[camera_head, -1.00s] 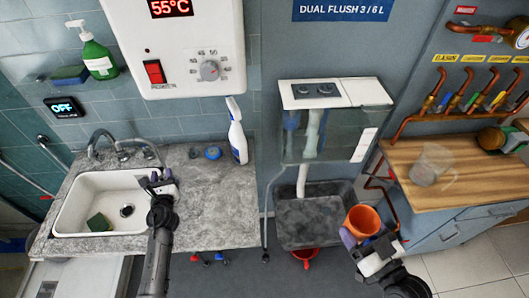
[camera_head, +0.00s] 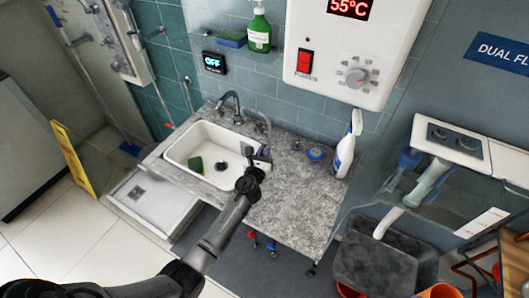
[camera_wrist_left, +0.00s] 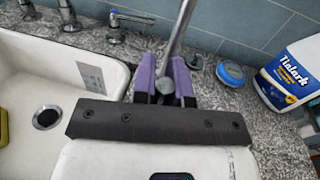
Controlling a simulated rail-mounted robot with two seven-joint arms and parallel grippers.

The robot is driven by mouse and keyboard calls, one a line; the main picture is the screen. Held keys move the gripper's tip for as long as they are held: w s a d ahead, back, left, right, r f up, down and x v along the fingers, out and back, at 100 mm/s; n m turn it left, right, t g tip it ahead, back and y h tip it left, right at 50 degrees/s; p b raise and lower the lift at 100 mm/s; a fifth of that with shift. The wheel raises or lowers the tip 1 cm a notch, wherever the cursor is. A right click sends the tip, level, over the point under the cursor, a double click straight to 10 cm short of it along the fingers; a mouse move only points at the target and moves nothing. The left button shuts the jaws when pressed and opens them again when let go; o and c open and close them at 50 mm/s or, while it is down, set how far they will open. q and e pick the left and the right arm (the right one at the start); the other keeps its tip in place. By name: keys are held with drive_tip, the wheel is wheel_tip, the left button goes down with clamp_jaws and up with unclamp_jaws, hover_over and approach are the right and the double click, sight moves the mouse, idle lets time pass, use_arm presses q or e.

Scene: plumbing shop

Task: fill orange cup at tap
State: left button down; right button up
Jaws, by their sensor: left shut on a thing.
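The orange cup (camera_head: 440,292) is cut off by the bottom edge of the head view, at the right. My right gripper is out of view there. The white sink (camera_head: 185,148) is set in the grey stone counter, with the chrome tap (camera_head: 231,99) behind it. My left gripper (camera_head: 260,158) is at the sink's right rim. In the left wrist view its purple fingers (camera_wrist_left: 163,84) are closed around the lower end of a slim metal tube (camera_wrist_left: 181,30), which looks like part of the tap. A tap handle with a blue mark (camera_wrist_left: 130,17) shows beside it.
A green sponge (camera_head: 196,164) lies in the sink. A blue round tin (camera_head: 315,153) and a white spray bottle (camera_head: 345,148) stand on the counter to the right. The water heater (camera_head: 340,65) hangs above. A yellow floor sign (camera_head: 73,158) stands at left.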

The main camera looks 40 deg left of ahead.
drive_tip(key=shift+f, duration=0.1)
use_arm(q)
drive_tip(key=shift+d+m+b, duration=0.4)
drive_tip(key=shift+m+b, duration=0.1)
drive_tip(key=shift+m, duration=0.4)
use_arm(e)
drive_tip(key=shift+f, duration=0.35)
use_arm(q)
drive_tip(key=m, duration=0.1)
drive_tip(key=d+m, duration=0.1)
drive_tip(key=shift+w+d+f+m+t+b, duration=0.1)
drive_tip(key=shift+w+f+m+t+b, duration=0.1)
drive_tip(key=shift+m+t+b, duration=0.15)
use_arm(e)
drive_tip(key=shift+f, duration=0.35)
use_arm(q)
drive_tip(key=m, duration=0.1)
drive_tip(key=d+m, duration=0.1)
drive_tip(key=m, duration=0.1)
drive_tip(key=shift+w+f+t, duration=0.1)
drive_tip(key=shift+f+t, duration=0.1)
drive_tip(key=shift+t, duration=0.15)
drive_tip(key=shift+w+d+f+m+t+h, duration=0.1)
drive_tip(key=shift+d+f+m+t+h, duration=0.2)
drive_tip(key=shift+m, duration=0.8)
drive_tip(key=shift+d+f+m+t, duration=0.1)
drive_tip(key=shift+d+f+m, duration=0.3)
drive_tip(key=shift+m, duration=0.65)
